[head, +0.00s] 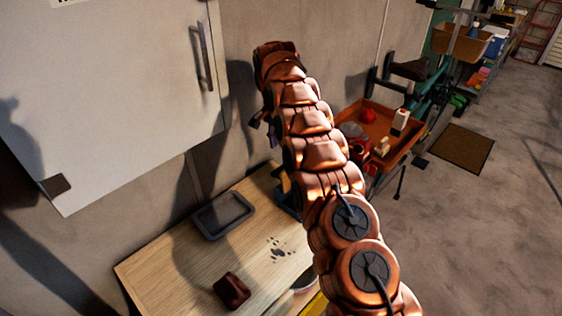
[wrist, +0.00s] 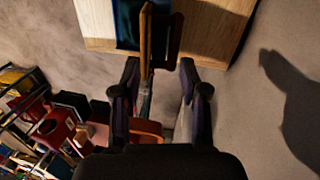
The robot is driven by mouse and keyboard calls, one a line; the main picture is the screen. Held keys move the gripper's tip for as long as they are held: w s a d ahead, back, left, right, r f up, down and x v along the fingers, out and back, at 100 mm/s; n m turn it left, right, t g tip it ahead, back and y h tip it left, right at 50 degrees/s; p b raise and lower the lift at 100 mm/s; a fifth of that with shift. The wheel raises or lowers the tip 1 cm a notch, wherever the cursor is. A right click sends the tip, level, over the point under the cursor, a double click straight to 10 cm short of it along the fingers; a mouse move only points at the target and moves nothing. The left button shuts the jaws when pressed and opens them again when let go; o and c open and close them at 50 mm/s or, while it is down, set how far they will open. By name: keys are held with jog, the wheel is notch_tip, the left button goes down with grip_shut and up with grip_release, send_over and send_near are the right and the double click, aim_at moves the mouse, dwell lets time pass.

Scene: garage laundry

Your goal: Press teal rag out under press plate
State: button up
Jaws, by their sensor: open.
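My gripper (wrist: 160,68) is open in the wrist view, its two dark fingers apart. A narrow wooden bar (wrist: 145,42) shows between and beyond them, nearer the left finger; I cannot tell whether they touch. Beyond it, a dark blue-teal thing (wrist: 127,22) and a dark red-brown piece (wrist: 168,40) are at the wooden table (wrist: 97,20). I cannot tell whether the blue-teal thing is the rag or part of the press. In the head view my arm hides most of that spot; only a bit of blue (head: 287,190) shows beside it. The press plate is not clearly visible.
On the table (head: 150,272) lie an empty grey tray (head: 222,215), a dark brown block (head: 231,291) and several dark spots. A white cabinet (head: 110,90) hangs at upper left. An orange tray (head: 395,132) with small items stands beyond the arm. Floor at right is open.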

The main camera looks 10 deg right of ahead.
aim_at(281, 166)
jog(key=shift+m, duration=0.6)
jog(key=f+b, duration=0.1)
jog(key=f, duration=0.1)
jog(key=w+f+b, duration=0.1)
jog(key=f, duration=0.1)
jog(key=w+f+b, duration=0.1)
jog(key=f, duration=0.1)
jog(key=shift+f, duration=0.15)
notch_tip(281, 166, down, 2)
jog(key=shift+s+d+f+b, duration=0.1)
jog(key=shift+s+f+b, duration=0.05)
jog(key=shift+b, duration=0.65)
jog(key=shift+p, duration=0.4)
jog(key=shift+s+d+f+p, duration=0.15)
jog(key=shift+f+p, duration=0.15)
jog(key=shift+f, duration=0.8)
jog(key=shift+c, duration=0.4)
grip_shut()
